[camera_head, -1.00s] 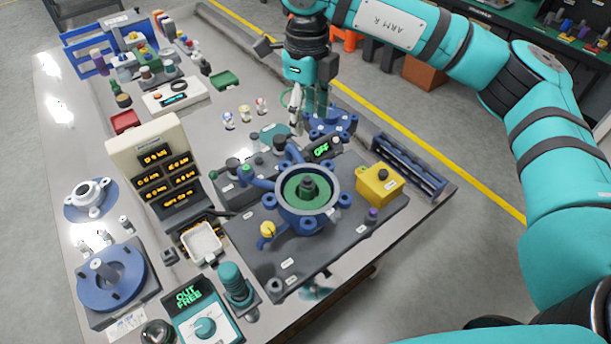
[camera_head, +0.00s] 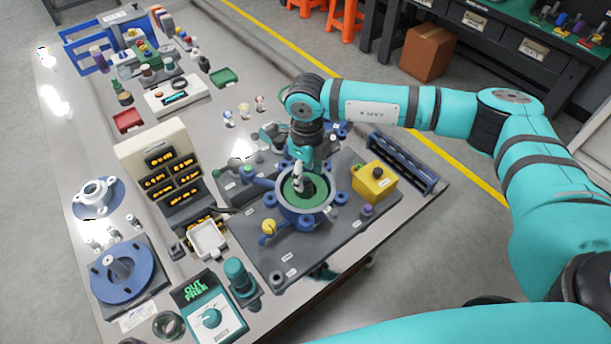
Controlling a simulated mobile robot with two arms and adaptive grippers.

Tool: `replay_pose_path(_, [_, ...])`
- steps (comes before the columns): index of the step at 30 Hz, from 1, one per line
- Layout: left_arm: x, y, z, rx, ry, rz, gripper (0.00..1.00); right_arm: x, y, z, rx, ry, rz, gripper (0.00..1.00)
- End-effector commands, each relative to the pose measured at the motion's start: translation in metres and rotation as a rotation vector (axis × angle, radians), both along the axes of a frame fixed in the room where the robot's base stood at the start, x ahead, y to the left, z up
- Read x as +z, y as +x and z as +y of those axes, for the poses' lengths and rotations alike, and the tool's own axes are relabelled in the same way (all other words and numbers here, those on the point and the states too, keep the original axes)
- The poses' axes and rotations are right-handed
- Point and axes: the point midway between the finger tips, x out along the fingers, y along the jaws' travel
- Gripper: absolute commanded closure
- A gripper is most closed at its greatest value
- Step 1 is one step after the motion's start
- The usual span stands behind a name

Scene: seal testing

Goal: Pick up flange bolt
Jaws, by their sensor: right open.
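My right gripper (camera_head: 303,183) points down over the blue ring-shaped flange fixture (camera_head: 282,209) with a green inside, at the middle of the head view. The gripper is open; its fingertips are small and partly merge with the dark post in the ring's centre. I cannot tell whether they touch it. No part is clearly marked as the flange bolt. Several small silver fittings (camera_head: 115,235) stand at the left, between a white flanged part (camera_head: 97,193) and a blue disc (camera_head: 122,272). My left gripper is not in view.
The fixture sits on a dark plate (camera_head: 325,240) with a yellow box (camera_head: 374,181) at its right. A beige display panel (camera_head: 160,150), a white tray (camera_head: 208,240) and a teal-knobbed unit (camera_head: 210,318) stand to the left. A blue rack (camera_head: 403,163) lines the right edge.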

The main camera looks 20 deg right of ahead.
Motion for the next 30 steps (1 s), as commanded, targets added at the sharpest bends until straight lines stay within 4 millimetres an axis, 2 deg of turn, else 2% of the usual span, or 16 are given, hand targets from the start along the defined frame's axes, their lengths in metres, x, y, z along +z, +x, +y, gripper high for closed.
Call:
replay_pose_path(4, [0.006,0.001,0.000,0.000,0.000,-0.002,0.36,-0.013,0.000,0.001,0.001,0.001,-0.001,0.50])
replay_pose_path(11, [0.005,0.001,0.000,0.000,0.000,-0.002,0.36,-0.016,0.001,0.001,0.001,0.001,-0.002,0.50])
replay_pose_path(23, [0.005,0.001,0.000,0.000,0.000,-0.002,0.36,-0.016,0.001,0.000,0.001,0.001,-0.002,1.00])
replay_pose_path(30, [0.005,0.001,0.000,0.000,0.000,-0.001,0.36,-0.015,0.001,0.000,0.000,0.001,-0.003,1.00])
